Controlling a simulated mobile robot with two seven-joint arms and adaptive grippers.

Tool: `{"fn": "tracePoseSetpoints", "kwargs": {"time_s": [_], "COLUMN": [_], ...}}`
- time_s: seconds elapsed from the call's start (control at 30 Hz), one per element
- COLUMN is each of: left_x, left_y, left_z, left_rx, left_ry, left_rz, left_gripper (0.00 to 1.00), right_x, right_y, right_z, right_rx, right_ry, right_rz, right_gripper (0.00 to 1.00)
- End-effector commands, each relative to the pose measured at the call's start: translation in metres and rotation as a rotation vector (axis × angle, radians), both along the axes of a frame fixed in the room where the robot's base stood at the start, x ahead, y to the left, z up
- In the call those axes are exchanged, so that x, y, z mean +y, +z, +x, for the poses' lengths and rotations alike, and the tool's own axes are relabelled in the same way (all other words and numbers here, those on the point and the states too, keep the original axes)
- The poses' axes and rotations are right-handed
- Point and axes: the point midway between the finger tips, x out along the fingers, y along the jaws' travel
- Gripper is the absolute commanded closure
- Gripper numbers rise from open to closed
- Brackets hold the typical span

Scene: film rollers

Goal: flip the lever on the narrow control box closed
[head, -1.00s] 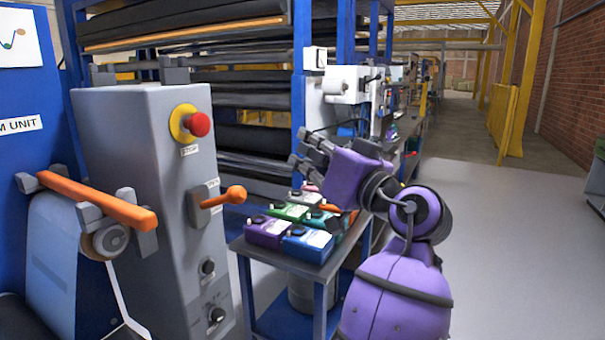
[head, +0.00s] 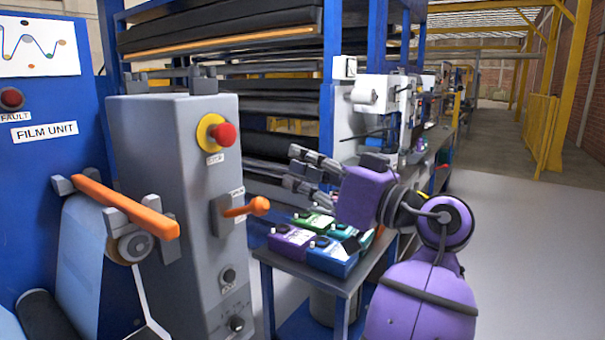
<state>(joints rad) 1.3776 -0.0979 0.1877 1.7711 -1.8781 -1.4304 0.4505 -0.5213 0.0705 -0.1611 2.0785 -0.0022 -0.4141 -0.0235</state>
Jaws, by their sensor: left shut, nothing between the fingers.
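The narrow control box (head: 175,170) is a tall grey cabinet in the left half of the head view. Its orange lever (head: 245,207) sticks out to the right from a grey switch plate on the front, below a red stop button (head: 223,134) on a yellow ring.
A blue film unit (head: 40,105) with an orange bar (head: 125,205) stands at the left. A small table (head: 295,268) with several coloured boxes is below my gripper. Racks of dark rollers (head: 230,35) stand behind. The floor at right is clear.

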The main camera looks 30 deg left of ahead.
Motion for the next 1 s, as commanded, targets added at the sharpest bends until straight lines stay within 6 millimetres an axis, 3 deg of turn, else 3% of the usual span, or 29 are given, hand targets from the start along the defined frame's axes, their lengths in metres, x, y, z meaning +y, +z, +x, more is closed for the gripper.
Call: {"fn": "tracePoseSetpoints", "kwargs": {"time_s": [0.2,0.33,0.4,0.6,1.0], "left_x": [0.049,0.071,0.065,0.062,0.061], "left_y": [0.009,0.009,-0.007,-0.026,-0.029], "left_z": [0.006,0.009,0.007,0.002,0.001], "left_rx": [-0.003,0.000,0.005,0.001,0.000], "left_ry": [0.003,0.000,-0.001,-0.001,-0.001], "left_rz": [0.001,0.000,0.000,0.000,0.000], "left_gripper": [1.00,1.00,1.00,1.00,1.00], "right_x": [0.000,-0.001,-0.001,-0.002,-0.002], "right_y": [0.010,0.014,0.013,0.011,0.011], "right_z": [0.005,0.007,0.006,0.005,0.003], "right_rx": [-0.014,-0.019,-0.019,-0.014,-0.010], "right_ry": [0.000,-0.001,-0.001,-0.003,-0.003], "right_rz": [0.000,-0.001,-0.001,-0.002,-0.002], "right_gripper": [0.60,0.60,0.60,0.60,0.60]}}
